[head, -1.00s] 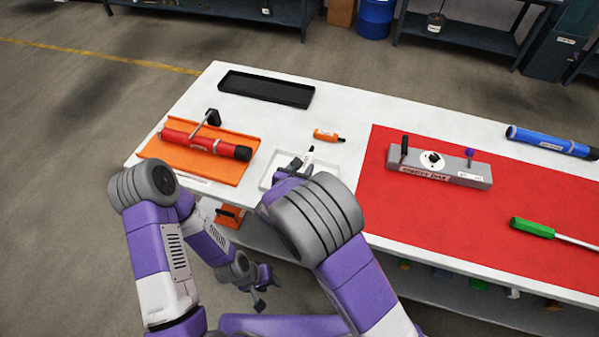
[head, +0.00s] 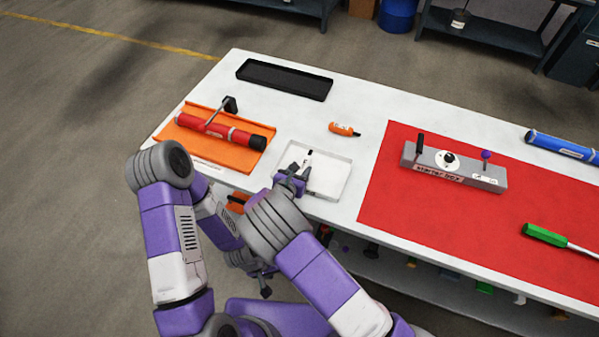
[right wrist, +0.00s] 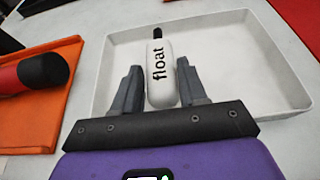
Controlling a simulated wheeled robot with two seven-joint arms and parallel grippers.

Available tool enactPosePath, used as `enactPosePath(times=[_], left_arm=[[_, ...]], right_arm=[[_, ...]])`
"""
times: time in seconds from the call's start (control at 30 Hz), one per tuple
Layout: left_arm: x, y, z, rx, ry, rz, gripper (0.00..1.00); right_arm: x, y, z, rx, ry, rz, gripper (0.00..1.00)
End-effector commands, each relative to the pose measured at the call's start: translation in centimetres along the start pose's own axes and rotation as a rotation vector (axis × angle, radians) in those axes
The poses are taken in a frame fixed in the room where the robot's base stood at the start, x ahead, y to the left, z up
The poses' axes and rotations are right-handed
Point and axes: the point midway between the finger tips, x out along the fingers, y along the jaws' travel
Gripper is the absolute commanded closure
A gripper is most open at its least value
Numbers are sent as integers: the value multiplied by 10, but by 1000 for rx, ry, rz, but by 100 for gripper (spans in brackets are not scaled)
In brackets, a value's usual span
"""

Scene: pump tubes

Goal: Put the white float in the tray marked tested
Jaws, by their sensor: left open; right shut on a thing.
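The white float (head: 308,158), with a black tip, is between the fingers of my right gripper (head: 298,170), which is shut on it. In the right wrist view the float (right wrist: 160,76) shows the word "float" and lies between the gripper's fingers (right wrist: 160,88). It is over the shallow white tray (head: 331,177), near its left side; I cannot tell whether it touches the floor. The tray also fills the right wrist view (right wrist: 245,82). I cannot read a "tested" mark on it. My left gripper (head: 264,285) is open and empty, low beside the table.
Left of the white tray is an orange tray (head: 230,160) with a red pump tube (head: 215,130). A black tray (head: 285,80) is behind. A small orange float (head: 344,129) lies behind the white tray. A grey fixture (head: 455,167) stands on the red mat (head: 420,225).

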Motion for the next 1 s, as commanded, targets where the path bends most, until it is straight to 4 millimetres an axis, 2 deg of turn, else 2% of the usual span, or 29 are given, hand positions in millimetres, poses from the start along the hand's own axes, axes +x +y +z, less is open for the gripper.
enactPosePath(times=[0.07, 0.4, 0.43, 0.6, 1.0], left_arm=[[2, -1, 0, 0, 0, 0, 57], [5, -2, 0, 0, 0, 0, 57], [5, -2, 0, 0, 0, 0, 57], [4, -2, 0, 0, 0, 0, 57], [-1, 0, 0, 0, 0, 0, 57]], right_arm=[[3, 0, -8, 0, -1, 0, 89], [4, 0, -10, 1, -1, 1, 89], [4, 0, -11, 1, -1, 1, 56], [4, 0, -10, 1, -1, 1, 32], [0, 1, -4, 1, -1, 2, 32]])
